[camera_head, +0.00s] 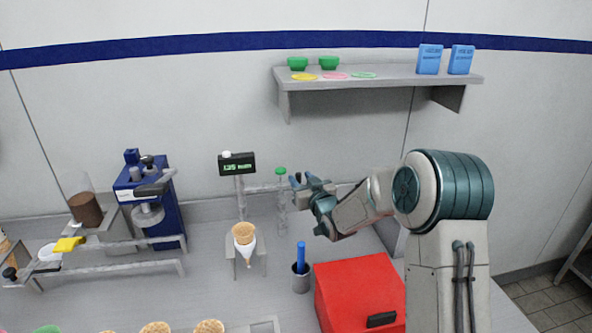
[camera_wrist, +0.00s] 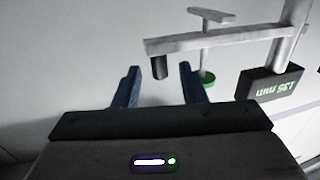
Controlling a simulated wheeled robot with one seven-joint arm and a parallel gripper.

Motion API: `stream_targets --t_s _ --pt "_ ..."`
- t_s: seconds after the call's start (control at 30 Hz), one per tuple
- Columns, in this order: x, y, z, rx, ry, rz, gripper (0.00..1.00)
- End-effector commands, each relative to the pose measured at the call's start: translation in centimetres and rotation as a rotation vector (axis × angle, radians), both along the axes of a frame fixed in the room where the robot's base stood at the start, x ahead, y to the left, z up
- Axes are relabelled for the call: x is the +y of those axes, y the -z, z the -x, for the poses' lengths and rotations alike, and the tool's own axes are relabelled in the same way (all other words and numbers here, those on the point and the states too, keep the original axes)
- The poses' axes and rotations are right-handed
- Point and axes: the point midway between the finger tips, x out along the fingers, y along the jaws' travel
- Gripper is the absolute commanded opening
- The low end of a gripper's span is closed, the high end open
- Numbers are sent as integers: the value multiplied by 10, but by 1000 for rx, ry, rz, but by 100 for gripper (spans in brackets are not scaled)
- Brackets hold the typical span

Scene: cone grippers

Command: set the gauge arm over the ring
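The gauge has a dark display (camera_head: 237,163) with green digits on a grey post (camera_head: 240,197). Its gauge arm (camera_head: 262,188) reaches right from the post toward my gripper (camera_head: 300,180). In the wrist view, the gauge arm (camera_wrist: 215,38) ends in a dark knob (camera_wrist: 159,67). My gripper (camera_wrist: 158,76) is open there, its blue fingers either side of the line to the knob, which is at or just beyond the tips; contact cannot be told. I cannot clearly make out a separate ring.
A thin stand with a green top (camera_head: 281,171) is close left of my gripper; its green disc (camera_wrist: 207,77) shows by the right finger. A red box (camera_head: 358,285) and a cup with a blue stick (camera_head: 301,280) stand below. A shelf (camera_head: 385,76) hangs above.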

Motion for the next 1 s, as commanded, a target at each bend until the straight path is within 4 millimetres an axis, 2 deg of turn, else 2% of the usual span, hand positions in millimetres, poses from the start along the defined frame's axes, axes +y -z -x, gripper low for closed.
stream_targets --t_s 0.1,0.3,0.7,0.73,0.83,0.87,1.0 --pt "10 -1 -17 1 -1 0 38" --pt "18 -1 -34 0 1 0 38" --pt "21 0 -39 0 1 0 38" --pt "21 0 -39 0 1 0 32" --pt "21 0 -39 0 1 0 4" --pt "21 0 -39 0 1 0 0" --pt "21 0 -39 0 1 0 0"
